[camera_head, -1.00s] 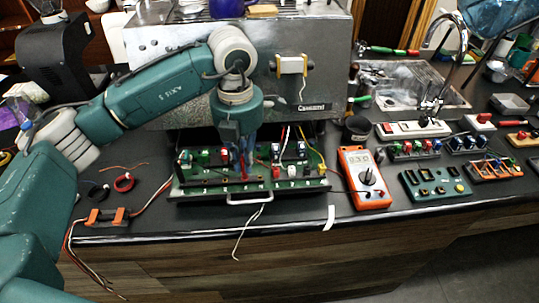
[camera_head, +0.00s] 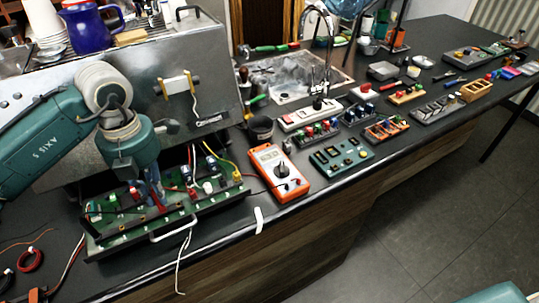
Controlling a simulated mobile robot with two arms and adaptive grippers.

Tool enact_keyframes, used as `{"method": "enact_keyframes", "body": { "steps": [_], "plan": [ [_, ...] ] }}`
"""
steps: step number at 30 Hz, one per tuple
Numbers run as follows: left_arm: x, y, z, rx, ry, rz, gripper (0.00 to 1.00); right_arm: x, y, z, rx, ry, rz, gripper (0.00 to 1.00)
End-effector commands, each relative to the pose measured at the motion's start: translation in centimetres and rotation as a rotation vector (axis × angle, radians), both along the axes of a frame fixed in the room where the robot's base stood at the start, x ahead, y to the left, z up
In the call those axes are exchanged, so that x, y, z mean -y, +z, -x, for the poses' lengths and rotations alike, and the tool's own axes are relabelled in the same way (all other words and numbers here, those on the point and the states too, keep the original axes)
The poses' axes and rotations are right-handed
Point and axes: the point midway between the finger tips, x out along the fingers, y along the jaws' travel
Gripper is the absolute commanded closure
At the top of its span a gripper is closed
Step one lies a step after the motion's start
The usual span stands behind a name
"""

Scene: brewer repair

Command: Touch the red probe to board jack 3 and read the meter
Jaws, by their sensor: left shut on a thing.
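The green circuit board (camera_head: 120,240) sits in a dark pulled-out tray at the front of the steel brewer. My left gripper (camera_head: 156,198) points down over the middle of the board and is shut on the red probe, which is mostly hidden by the fingers. The row of jacks runs along the board's front strip; I cannot tell whether the probe tip touches jack 3. The orange multimeter (camera_head: 280,172) lies on the counter right of the board, its dial and display facing up. The digits are too small to read surely. My right gripper is out of view.
The brewer (camera_head: 215,75) stands behind the board, with a blue jug (camera_head: 88,28) on top. A dark green module (camera_head: 342,157) and several component racks fill the counter to the right. Loose white wires (camera_head: 181,262) hang over the front edge.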

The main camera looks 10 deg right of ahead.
Motion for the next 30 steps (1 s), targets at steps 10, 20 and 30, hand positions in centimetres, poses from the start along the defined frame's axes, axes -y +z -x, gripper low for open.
{"method": "enact_keyframes", "body": {
  "steps": [10,20,30],
  "plan": [
    [0.0,1.1,0.0,0.001,0.000,0.000,1.00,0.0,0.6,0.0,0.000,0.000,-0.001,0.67],
    [0.0,3.1,0.0,0.002,0.000,0.001,1.00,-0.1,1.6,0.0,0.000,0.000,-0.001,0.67],
    [0.0,5.0,0.0,0.000,0.000,0.000,1.00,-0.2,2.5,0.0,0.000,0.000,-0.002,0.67]
  ]
}}
